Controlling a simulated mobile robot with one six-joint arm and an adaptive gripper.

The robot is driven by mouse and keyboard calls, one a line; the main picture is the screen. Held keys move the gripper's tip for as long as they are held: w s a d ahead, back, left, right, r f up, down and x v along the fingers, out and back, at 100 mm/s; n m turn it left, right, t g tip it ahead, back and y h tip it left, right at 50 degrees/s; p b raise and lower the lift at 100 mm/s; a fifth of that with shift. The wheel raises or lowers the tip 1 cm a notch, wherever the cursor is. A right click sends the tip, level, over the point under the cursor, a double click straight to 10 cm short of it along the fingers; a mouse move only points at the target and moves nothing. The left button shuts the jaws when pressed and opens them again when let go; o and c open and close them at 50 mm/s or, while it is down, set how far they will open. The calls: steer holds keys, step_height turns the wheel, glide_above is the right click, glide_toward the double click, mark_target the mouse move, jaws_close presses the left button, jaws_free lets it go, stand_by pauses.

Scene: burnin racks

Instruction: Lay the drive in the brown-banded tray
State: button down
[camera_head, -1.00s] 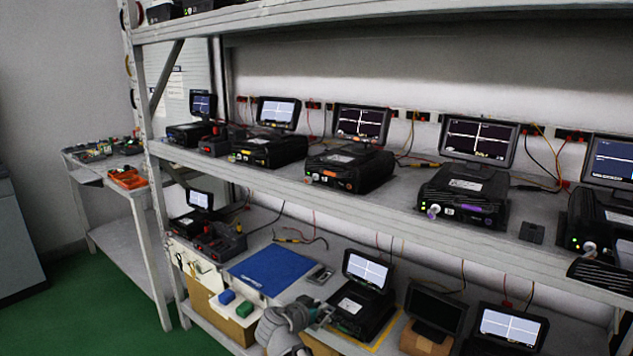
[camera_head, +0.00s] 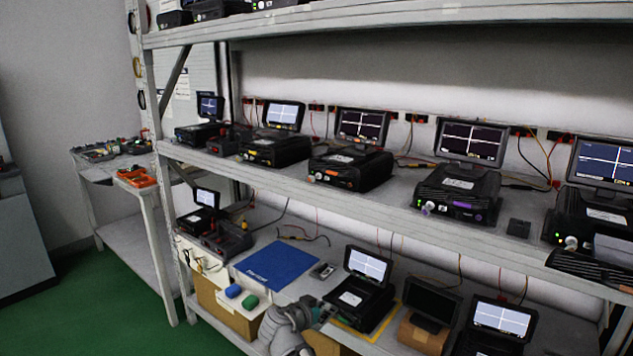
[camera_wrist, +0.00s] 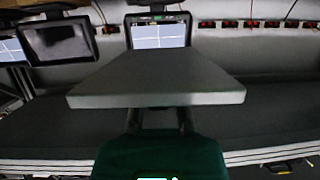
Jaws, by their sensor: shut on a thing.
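My gripper (camera_wrist: 159,118) is shut on a flat grey slab (camera_wrist: 155,85), which seems to be the drive. In the wrist view the slab lies nearly level and hides the fingertips. In the head view my gripper (camera_head: 324,313) is at the lower shelf's front, left of a black unit with a lit screen (camera_head: 366,295); the slab cannot be made out there. Black units on the upper shelf carry coloured marks: yellow (camera_head: 272,150), orange (camera_head: 350,167) and purple (camera_head: 458,195).
The upper shelf (camera_head: 400,188) overhangs. Green floor is clear at left.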

mark_target(321, 305)
step_height(321, 305, up, 22)
steer(key=p, duration=2.2)
